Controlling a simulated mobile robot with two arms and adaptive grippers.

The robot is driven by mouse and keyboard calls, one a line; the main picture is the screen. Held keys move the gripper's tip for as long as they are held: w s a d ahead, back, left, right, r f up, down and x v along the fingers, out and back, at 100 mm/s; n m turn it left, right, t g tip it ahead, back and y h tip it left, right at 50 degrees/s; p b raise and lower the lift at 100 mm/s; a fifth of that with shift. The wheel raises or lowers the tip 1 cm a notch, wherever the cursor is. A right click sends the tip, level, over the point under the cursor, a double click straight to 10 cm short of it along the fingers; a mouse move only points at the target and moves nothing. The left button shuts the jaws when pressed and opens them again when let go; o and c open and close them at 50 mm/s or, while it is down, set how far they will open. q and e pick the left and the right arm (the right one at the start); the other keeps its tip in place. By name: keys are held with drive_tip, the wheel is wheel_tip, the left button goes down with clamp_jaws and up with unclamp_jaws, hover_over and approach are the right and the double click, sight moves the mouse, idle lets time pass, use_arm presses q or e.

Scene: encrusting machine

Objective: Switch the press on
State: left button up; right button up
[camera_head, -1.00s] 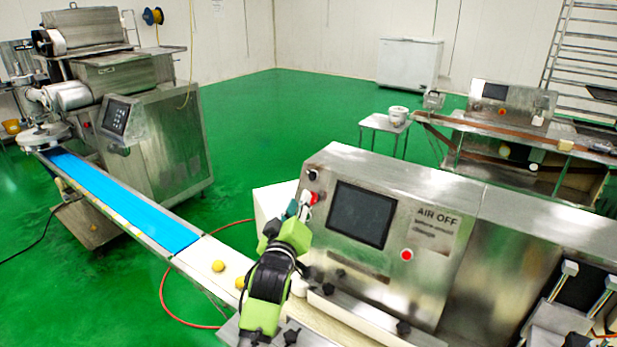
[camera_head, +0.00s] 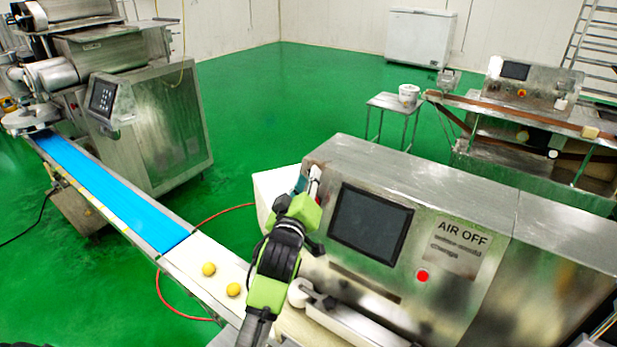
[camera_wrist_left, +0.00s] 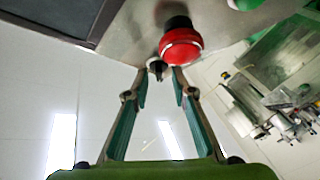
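The press is the steel machine (camera_head: 470,215) with a dark screen (camera_head: 370,226) and an "AIR OFF" label, in the head view. My left gripper (camera_head: 309,182) is at the left edge of its front panel and hides the controls there. In the left wrist view a red round button (camera_wrist_left: 181,46) on a black base stands out from the panel, just beyond the fingertips. A small black knob (camera_wrist_left: 156,68) shows between the tips of my left gripper (camera_wrist_left: 159,72). The fingers are apart and hold nothing; whether they touch the knob is unclear. My right gripper is not in view.
A conveyor with a blue belt (camera_head: 110,190) runs from another machine (camera_head: 150,130) at the left to the press. Two yellow balls (camera_head: 208,269) lie on its pale end.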

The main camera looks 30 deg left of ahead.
use_arm(q)
drive_tip(key=shift+s+r, duration=0.1)
drive_tip(key=shift+s+d, duration=0.1)
clamp_jaws()
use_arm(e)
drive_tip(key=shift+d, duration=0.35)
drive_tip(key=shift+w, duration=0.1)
